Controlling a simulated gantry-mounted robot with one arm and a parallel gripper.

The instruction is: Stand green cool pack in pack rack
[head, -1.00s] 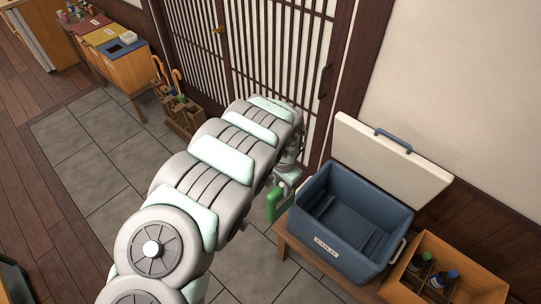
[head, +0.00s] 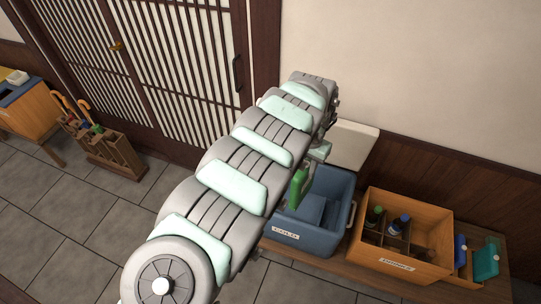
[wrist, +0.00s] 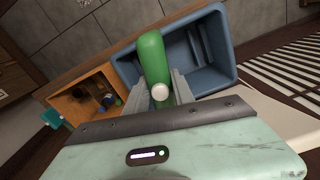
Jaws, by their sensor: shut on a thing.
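My gripper (head: 311,163) is shut on the green cool pack (head: 299,187), which hangs below it in front of the blue cooler's interior in the head view. In the wrist view the pack (wrist: 152,57) sits between the two fingers of my gripper (wrist: 162,90), with its round white cap towards the camera. A small wooden rack (head: 467,281) at the far right of the bench appears to be the pack rack. A blue pack (head: 460,249) and a teal pack (head: 486,262) stand there. My arm hides part of the cooler.
The blue cooler (head: 334,236) stands with its pale lid (head: 354,144) open against the wall. A wooden crate (head: 400,262) with dark bottles stands between cooler and rack. An umbrella stand (head: 112,155) is at the left by the lattice door.

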